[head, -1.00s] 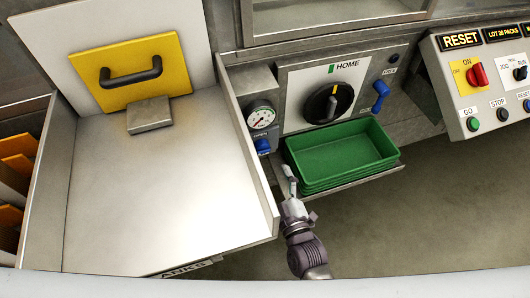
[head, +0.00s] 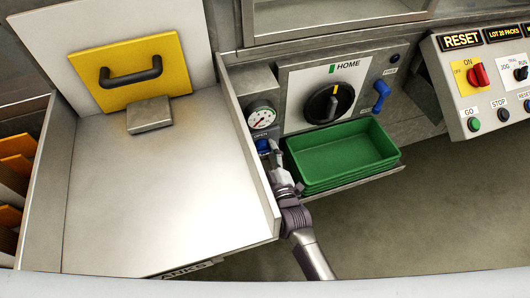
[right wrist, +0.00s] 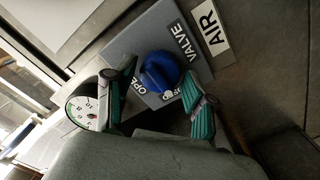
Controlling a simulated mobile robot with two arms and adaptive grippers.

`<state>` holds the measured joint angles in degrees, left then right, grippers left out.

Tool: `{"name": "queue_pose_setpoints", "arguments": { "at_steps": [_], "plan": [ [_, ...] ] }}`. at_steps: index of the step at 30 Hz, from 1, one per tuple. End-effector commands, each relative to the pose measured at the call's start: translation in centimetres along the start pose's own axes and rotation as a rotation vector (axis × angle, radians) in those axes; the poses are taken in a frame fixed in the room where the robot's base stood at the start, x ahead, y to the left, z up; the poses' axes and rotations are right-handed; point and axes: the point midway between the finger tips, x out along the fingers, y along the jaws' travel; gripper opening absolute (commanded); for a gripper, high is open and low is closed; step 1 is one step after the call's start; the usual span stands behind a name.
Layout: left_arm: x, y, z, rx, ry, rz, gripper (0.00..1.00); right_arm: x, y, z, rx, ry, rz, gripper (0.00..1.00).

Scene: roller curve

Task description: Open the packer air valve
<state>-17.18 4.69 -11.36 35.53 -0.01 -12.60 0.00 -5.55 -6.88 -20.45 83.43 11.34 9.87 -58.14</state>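The packer air valve is a blue knob (head: 263,145) below the round pressure gauge (head: 262,117) in the head view. In the right wrist view the blue knob (right wrist: 160,71) sits on a grey plate lettered VALVE, with an AIR label (right wrist: 209,27) beside it. My right gripper (head: 274,150) is at the knob, its tips close to the knob's right side in the head view. In the right wrist view its fingers (right wrist: 157,75) are apart, with the knob between and beyond them. I cannot tell whether they touch it. My left gripper is not in view.
A green tray (head: 345,155) stands on a shelf right of my gripper. Above it is a black dial (head: 329,103) marked HOME, with another blue handle (head: 380,92) beside it. A metal bin wall (head: 248,155) rises close on the left. A control box (head: 480,80) is far right.

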Motion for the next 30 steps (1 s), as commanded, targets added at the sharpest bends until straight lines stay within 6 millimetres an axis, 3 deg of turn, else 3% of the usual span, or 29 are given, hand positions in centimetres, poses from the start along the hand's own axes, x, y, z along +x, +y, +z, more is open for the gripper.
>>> {"name": "queue_pose_setpoints", "arguments": {
  "at_steps": [1, 7, 20, 30],
  "plan": [
    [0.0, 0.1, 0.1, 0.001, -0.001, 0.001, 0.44, 0.0, 0.0, 0.0, 0.0, 0.0, 0.0, 0.41],
    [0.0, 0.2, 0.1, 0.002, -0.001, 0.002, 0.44, 0.0, 0.0, 0.0, 0.0, 0.0, 0.0, 0.09],
    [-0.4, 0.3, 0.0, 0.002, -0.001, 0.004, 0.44, 0.0, 0.0, -0.1, 0.106, 0.0, -0.002, 0.09],
    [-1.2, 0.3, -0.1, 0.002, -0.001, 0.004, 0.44, 0.0, 0.0, -0.1, 0.394, 0.0, -0.002, 0.09]
  ]
}}
